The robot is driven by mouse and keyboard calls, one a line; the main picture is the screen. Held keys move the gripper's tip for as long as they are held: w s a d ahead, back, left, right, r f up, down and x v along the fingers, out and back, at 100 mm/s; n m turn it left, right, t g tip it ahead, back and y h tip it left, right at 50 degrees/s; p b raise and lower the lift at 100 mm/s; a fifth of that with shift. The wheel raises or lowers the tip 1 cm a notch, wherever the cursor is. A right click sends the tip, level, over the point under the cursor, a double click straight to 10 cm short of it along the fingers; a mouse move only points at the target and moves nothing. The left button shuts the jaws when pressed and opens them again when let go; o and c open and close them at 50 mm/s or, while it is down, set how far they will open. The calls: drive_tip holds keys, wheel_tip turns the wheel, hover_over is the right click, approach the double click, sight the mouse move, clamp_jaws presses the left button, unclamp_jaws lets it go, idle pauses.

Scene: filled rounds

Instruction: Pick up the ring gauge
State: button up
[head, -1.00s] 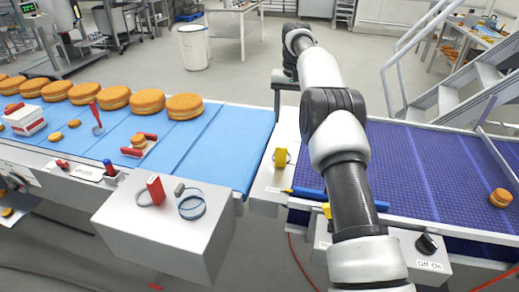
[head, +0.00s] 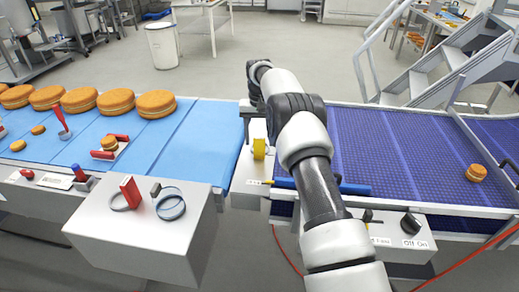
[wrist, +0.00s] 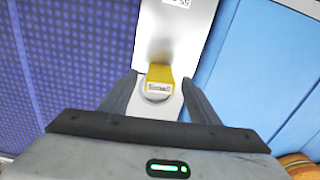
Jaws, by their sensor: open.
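A ring gauge with a yellow block-shaped tag (head: 259,149) stands on the pale plate between the two belts. In the wrist view the yellow tag (wrist: 159,76) and part of its grey ring show between the fingers of my gripper (wrist: 158,84). The gripper is open, with a finger on each side and gaps to the tag. In the head view my gripper is above this gauge, its fingers not clear. Two more ring gauges, one with a red tag (head: 130,192) and one with a dark grey tag (head: 169,203), are on the grey box to the left.
The blue belt (head: 190,145) on the left carries several filled rounds. The purple belt (head: 400,160) on the right holds one round (head: 477,173). The grey box (head: 140,230) juts out at front left.

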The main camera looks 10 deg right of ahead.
sight(259, 158)
wheel_tip(259, 158, down, 5)
drive_tip(key=shift+w+f+p, duration=0.1)
drive_tip(key=shift+p, duration=0.25)
drive_tip(key=c, duration=1.2)
